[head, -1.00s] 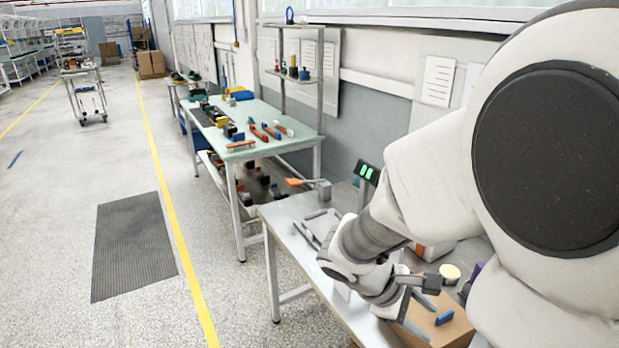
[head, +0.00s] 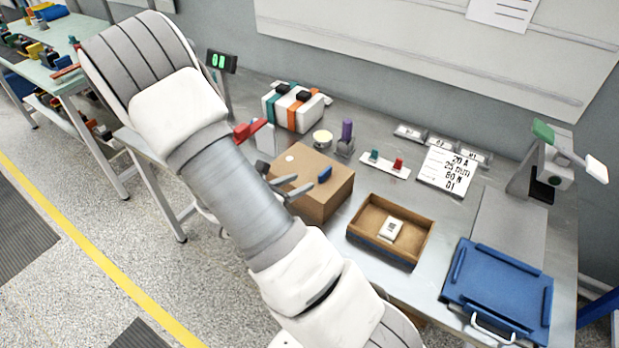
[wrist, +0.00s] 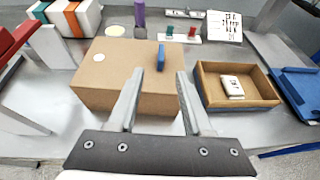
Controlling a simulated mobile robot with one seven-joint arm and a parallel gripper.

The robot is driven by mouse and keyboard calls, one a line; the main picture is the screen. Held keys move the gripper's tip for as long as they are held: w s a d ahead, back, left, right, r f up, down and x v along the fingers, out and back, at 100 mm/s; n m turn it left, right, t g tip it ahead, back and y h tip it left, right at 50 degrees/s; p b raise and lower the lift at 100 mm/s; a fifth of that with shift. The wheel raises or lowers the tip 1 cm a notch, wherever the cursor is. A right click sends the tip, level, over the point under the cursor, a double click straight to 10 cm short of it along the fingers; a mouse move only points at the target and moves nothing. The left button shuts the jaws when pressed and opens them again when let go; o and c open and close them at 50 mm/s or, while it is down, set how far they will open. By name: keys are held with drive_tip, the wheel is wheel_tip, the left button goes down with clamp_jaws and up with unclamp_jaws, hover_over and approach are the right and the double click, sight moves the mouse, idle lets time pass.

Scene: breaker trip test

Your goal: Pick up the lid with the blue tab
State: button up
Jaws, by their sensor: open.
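The lid appears to be the flat brown top (head: 308,170) of a closed cardboard box, with a small upright blue tab (head: 325,174) on it. In the wrist view the lid (wrist: 115,62) lies ahead and the blue tab (wrist: 162,55) stands just beyond the fingertips, roughly centred between them. My gripper (wrist: 160,74) is open and empty, with its fingers pointing toward the tab. In the head view my gripper (head: 303,184) is at the box's left side, near the tab. I cannot tell its exact height over the lid.
An open brown tray (head: 370,250) holding a white block stands right of the box. A blue panel with a handle (head: 500,290) lies farther right. A purple-topped piece (head: 346,135), a cream disc (head: 322,137) and a striped white case (head: 295,105) stand behind. A red-handled part (head: 252,130) is at left.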

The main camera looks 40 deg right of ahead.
sight(324, 172)
drive_tip(key=x, duration=1.2)
drive_tip(key=shift+s+d+f+p, duration=0.1)
drive_tip(key=shift+d+p, duration=0.2)
drive_tip(key=shift+p, duration=0.1)
drive_tip(key=shift+c, duration=0.3)
clamp_jaws()
idle(0.4)
